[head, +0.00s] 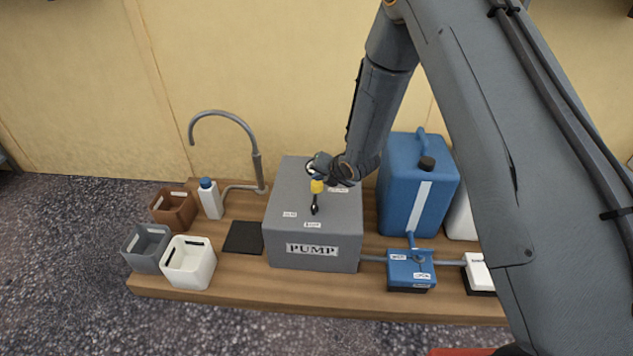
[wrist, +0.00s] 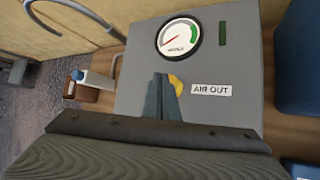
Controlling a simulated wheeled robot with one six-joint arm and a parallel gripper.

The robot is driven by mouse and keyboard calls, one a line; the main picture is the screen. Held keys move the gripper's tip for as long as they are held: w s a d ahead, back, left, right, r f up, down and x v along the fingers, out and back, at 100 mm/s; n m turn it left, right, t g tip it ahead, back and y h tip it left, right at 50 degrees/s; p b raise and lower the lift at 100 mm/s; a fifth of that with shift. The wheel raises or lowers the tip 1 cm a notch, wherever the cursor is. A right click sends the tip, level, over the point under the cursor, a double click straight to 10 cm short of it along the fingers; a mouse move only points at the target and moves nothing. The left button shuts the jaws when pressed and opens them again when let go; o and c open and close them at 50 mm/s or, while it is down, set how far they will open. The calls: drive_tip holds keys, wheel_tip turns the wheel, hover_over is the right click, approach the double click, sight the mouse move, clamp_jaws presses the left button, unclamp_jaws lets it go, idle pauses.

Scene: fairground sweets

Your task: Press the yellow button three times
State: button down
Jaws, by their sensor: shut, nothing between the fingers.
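The grey pump box (head: 311,257) stands on the wooden board. The yellow button (wrist: 176,82) is on its top, just left of the AIR OUT label (wrist: 211,90) in the wrist view, partly hidden by my fingers. A small yellow patch (head: 317,187) shows at the same place in the head view. My gripper (wrist: 163,80) is shut and empty, its fingers beside and partly in front of the button. I cannot tell whether they touch it. A gauge (wrist: 180,38) sits beyond the button, its needle towards the lower left.
A blue canister (head: 409,195) stands right of the pump, with a small blue box (head: 410,270) in front. A curved tap (head: 257,165), a bottle (head: 210,200) and open brown, grey and white containers (head: 188,275) are on the left. A dark pad (head: 243,238) lies between.

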sight(319, 185)
drive_tip(key=shift+r, duration=0.2)
idle(0.5)
drive_tip(key=shift+w+f, duration=0.1)
drive_tip(key=shift+f, duration=0.25)
drive_tip(key=shift+f+b, duration=0.6)
drive_tip(key=shift+f, duration=0.3)
idle(0.9)
idle(0.3)
drive_tip(key=shift+r+p, duration=0.9)
drive_tip(key=shift+r, duration=0.35)
drive_tip(key=shift+r+p, duration=1.6)
drive_tip(key=shift+r, duration=0.95)
